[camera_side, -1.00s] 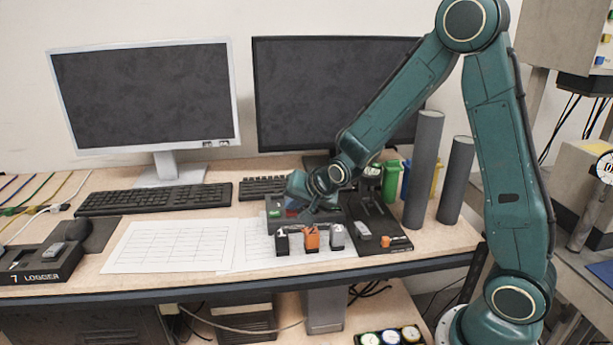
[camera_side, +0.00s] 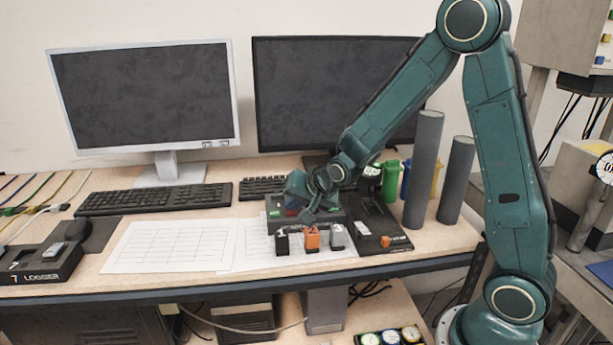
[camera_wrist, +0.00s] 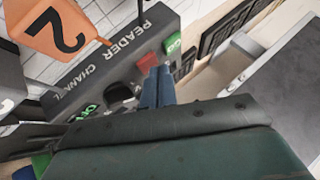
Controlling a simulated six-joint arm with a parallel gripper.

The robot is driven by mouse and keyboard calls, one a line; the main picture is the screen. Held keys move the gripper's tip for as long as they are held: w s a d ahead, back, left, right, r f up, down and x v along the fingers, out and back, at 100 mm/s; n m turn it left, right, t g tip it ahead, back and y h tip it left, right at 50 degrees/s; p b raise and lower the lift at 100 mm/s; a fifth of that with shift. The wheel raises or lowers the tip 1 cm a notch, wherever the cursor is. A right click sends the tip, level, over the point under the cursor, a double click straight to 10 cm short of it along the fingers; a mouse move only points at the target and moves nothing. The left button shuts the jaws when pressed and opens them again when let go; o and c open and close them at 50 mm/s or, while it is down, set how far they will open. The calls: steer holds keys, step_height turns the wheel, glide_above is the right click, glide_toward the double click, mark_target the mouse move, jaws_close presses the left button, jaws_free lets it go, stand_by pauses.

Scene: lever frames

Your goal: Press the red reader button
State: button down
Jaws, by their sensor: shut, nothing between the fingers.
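The reader is a dark grey box (camera_side: 336,213) on the desk, and its front reads "READER CHANNEL" in the wrist view (camera_wrist: 85,68). The red button (camera_wrist: 147,62) is on its face, beside a green button (camera_wrist: 173,43). A black knob (camera_wrist: 120,93) is on the red button's other side. My gripper (camera_wrist: 160,69) is shut and empty, its blue-grey fingertips right by the red button and hiding part of its edge. I cannot tell whether they touch it. In the side view my gripper (camera_side: 309,214) is low over the reader and hides much of its face.
A keyboard (camera_side: 155,199) and paper sheets (camera_side: 170,246) lie to the left.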

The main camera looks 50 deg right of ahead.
mark_target(295, 217)
steer(key=shift+r, duration=0.55)
steer(key=shift+r, duration=0.1)
steer(key=shift+r, duration=2.4)
steer(key=s+a+r+n+g, duration=0.1)
steer(key=s+a+r+n, duration=0.1)
steer(key=s, duration=0.7)
steer(key=s+a+r+n+g+y, duration=0.1)
steer(key=s+n, duration=0.4)
steer(key=s, duration=0.5)
steer(key=s+a+r+n+g, duration=0.1)
steer(key=s+a+r+n, duration=0.2)
steer(key=s, duration=0.6)
step_height(295, 217, up, 2)
steer(key=shift+s+r+n, duration=0.15)
steer(key=shift+s+n, duration=0.1)
steer(key=shift+n, duration=0.15)
